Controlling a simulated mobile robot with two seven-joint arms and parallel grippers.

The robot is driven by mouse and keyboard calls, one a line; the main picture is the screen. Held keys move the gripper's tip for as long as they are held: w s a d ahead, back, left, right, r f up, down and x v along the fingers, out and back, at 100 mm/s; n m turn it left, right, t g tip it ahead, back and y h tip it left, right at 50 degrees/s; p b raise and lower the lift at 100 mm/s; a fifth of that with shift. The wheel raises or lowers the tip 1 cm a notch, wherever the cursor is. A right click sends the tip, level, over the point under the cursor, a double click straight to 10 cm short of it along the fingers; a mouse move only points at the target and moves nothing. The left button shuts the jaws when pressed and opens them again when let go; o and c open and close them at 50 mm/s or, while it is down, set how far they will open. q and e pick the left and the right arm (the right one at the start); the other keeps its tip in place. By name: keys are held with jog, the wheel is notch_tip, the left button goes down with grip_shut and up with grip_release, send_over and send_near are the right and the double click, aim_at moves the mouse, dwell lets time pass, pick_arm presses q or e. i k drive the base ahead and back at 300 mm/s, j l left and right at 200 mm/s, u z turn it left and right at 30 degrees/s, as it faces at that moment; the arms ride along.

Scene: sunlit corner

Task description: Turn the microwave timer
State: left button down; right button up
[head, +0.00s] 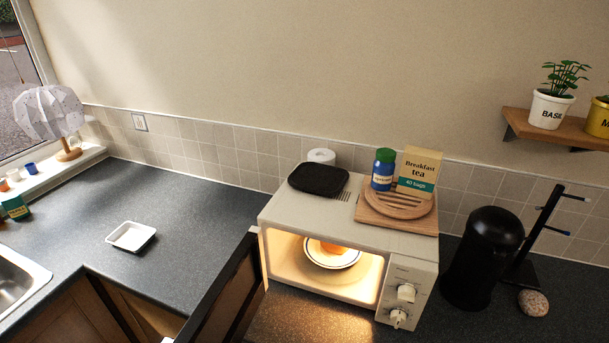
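The cream microwave (340,222) stands on the dark worktop right of centre. Its door (222,290) hangs open toward the lower left. The inside is lit, and a white plate (331,262) with something orange on it sits there. The control panel on the right of the front has an upper knob (405,292) and a lower knob (398,317), both pale. Their markings are too small to read, so I cannot tell which is the timer. Neither of my grippers is in the head view.
On the microwave are a black tray (318,179) and a wooden board (377,215) carrying a blue jar (383,170) and a tea box (418,173). A black canister (482,258) stands close to its right. The worktop left of it is mostly clear, with a white dish (130,236).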

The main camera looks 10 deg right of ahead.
aim_at(398, 317)
jog(key=z, duration=1.05)
jog(key=l+u, duration=0.25)
jog(key=l, duration=0.15)
jog(key=l+u, duration=0.25)
jog(key=l, duration=0.2)
jog(key=k+j, duration=0.05)
